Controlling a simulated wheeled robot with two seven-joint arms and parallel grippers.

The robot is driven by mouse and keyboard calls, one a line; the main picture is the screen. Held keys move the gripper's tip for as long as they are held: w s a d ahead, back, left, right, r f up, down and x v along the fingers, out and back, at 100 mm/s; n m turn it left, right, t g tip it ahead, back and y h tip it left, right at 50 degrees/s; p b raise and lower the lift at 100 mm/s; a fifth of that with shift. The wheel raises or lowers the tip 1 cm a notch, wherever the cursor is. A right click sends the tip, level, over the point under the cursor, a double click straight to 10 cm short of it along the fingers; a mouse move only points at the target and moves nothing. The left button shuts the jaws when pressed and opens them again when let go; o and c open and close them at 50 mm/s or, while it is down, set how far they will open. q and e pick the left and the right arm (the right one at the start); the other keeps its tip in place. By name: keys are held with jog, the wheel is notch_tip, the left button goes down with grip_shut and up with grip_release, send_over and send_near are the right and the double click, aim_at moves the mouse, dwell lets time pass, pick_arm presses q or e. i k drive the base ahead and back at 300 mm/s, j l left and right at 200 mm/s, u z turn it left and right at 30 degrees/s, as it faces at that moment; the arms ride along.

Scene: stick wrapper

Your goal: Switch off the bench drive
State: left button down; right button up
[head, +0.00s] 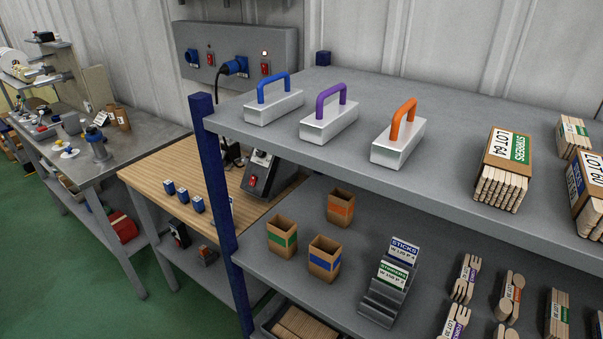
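A dark sloped control box with a red switch (254,181) stands on the wooden bench (160,172), behind the blue shelf post. It may be the bench drive, but I cannot tell, and its switch position is too small to read. On the grey wall panel (225,72), a black cable with a blue plug (235,66) sits at the right-hand socket. Beside it is a red switch (265,68) with a bright lamp (264,53) above. A second blue socket (192,57) and red switch (210,65) are at the left, with a dimmer lamp. Neither gripper is in view.
A grey shelf unit with a blue post (219,190) fills the right and partly blocks the wooden bench. Its top holds metal blocks with blue, purple and orange handles (398,140). Green floor (80,270) is open at lower left.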

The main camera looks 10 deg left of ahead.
aim_at(254, 179)
jog(key=j+z, duration=0.4)
jog(key=j, duration=0.3)
jog(key=j+z, duration=0.4)
jog(key=j, duration=0.35)
jog(key=k+j+z, duration=0.1)
jog(key=j+z, duration=0.35)
jog(key=j, duration=0.25)
jog(key=k+j, duration=0.1)
jog(key=j, duration=0.3)
jog(key=k+j, duration=0.1)
jog(key=j, duration=0.3)
